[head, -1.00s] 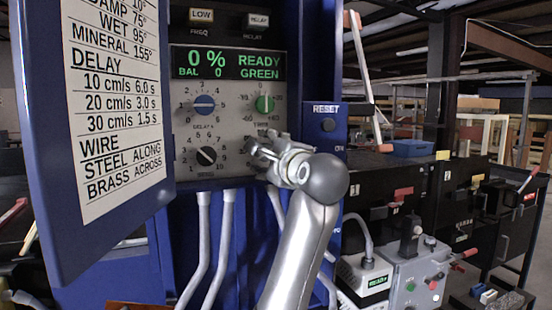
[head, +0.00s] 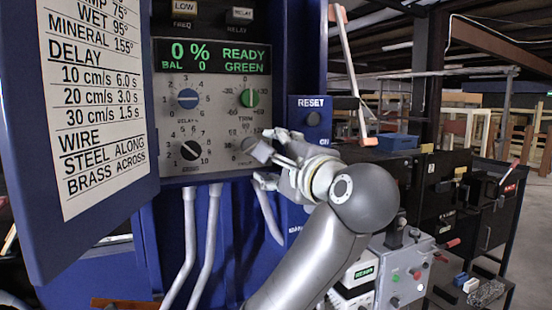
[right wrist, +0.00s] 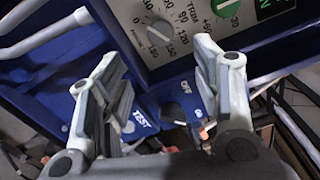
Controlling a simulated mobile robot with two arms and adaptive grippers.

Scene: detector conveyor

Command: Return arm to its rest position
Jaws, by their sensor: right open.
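My right arm comes up from the bottom of the head view. Its gripper (head: 266,166) is in front of the lower right of the grey control panel (head: 217,165), partly covering the lower right dial. In the right wrist view the gripper (right wrist: 157,62) is open, with nothing between its two fingers. I cannot tell from the views whether a finger touches the panel. My left gripper is not in view.
An open blue door with a printed chart (head: 97,105) stands at the left. Grey conduits (head: 210,245) run below the panel. A grey control box (head: 405,270) and dark cabinets (head: 445,185) stand at the right. The panel display (head: 215,54) reads 0 %, READY, GREEN.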

